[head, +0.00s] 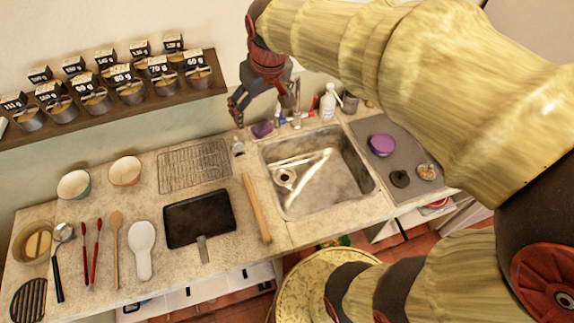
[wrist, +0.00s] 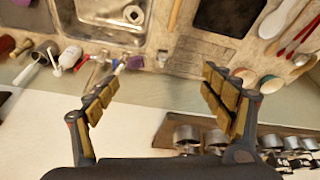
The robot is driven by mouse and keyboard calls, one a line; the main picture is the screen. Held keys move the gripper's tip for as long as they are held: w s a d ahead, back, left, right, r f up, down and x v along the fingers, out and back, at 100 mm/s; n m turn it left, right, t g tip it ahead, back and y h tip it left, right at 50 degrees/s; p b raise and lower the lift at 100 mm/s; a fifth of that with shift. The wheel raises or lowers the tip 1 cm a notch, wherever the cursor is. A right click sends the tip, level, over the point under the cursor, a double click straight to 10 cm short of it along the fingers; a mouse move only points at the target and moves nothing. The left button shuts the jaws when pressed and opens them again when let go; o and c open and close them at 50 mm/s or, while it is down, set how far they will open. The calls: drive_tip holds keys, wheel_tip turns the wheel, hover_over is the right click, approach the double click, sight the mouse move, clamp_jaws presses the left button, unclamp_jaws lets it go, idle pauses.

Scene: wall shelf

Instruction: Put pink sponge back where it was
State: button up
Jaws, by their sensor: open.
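A small purple block (head: 262,130), which looks like the sponge, lies on the counter behind the back left corner of the sink (head: 318,208). I see no clearly pink sponge. The purple block also shows in the wrist view (wrist: 135,62), ahead of the fingers and between them. My gripper (head: 236,112) hangs in the air near the wall, above and left of the block and apart from it. In the wrist view my gripper (wrist: 162,88) is wide open with nothing between its fingers.
A wall shelf (head: 150,103) with several labelled metal cups is left of my gripper. Bottles (head: 328,103) and utensils stand behind the sink. A wire rack (head: 195,165), black pan (head: 200,218) and rolling pin (head: 257,208) lie left of it. A purple round thing (head: 382,145) lies right.

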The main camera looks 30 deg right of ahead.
drive_tip(key=s+a+t, duration=0.1)
drive_tip(key=s+a, duration=0.2)
drive_tip(key=s, duration=1.4)
drive_tip(key=shift+s+f+m+t, duration=0.3)
drive_tip(key=shift+s+f+m, duration=0.1)
wheel_tip(320, 180, down, 14)
drive_tip(key=b, duration=1.3)
drive_tip(key=shift+b, duration=0.4)
